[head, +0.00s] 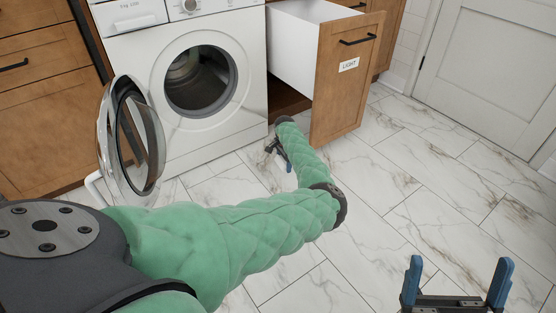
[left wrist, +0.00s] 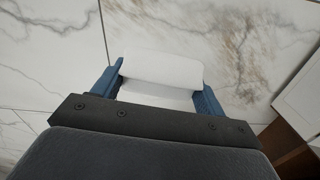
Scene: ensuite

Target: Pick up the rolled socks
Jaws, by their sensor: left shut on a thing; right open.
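The rolled socks (left wrist: 160,68) show as a white roll between the two blue fingers of my left gripper (left wrist: 161,80) in the left wrist view. The fingers are shut on the roll, one on each side. In the head view my left gripper (head: 281,155) is low over the floor in front of the washing machine, beside the open drawer. My arm covers much of it there, and I cannot make out the socks in that view. My right gripper (head: 459,275) is open and empty at the bottom right of the head view.
A white washing machine (head: 245,110) stands at the back with its round door (head: 150,150) swung open to the left. A pulled-out wooden drawer (head: 345,95) labelled LIGHT juts out right of it. A closed white door (head: 495,65) is at the back right. The marble floor (head: 420,190) at right is clear.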

